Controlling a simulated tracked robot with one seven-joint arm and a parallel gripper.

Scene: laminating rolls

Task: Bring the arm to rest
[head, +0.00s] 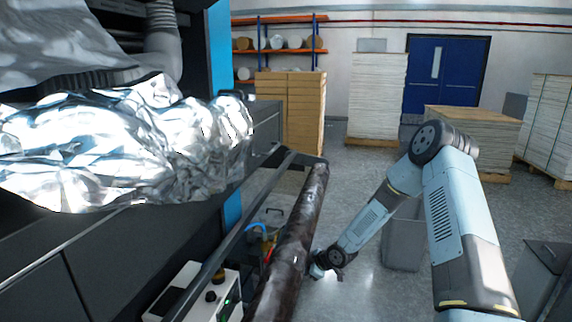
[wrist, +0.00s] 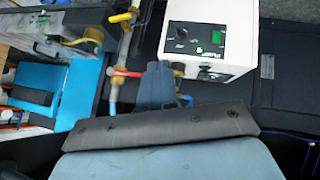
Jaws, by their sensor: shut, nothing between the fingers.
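My arm comes in from the right in the head view, bends at a high elbow and slopes down to the left. Its wrist end sits low beside the right edge of a long dark roller (head: 295,240). The fingers are too small to make out there, and I cannot tell whether they touch the roller. In the wrist view my gripper (wrist: 157,78) shows as a blue-grey finger block beyond a dark bar with screws. It is shut and empty. Past it are a white control box (wrist: 208,38) and pipes with yellow and red fittings.
The control box (head: 185,292) stands left of the roller. Crumpled silver foil (head: 130,150) covers the machine at left. A grey bin (head: 402,240) stands behind the forearm. Stacked sheets (head: 472,130) and cartons (head: 290,105) stand farther back. Open floor lies between them.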

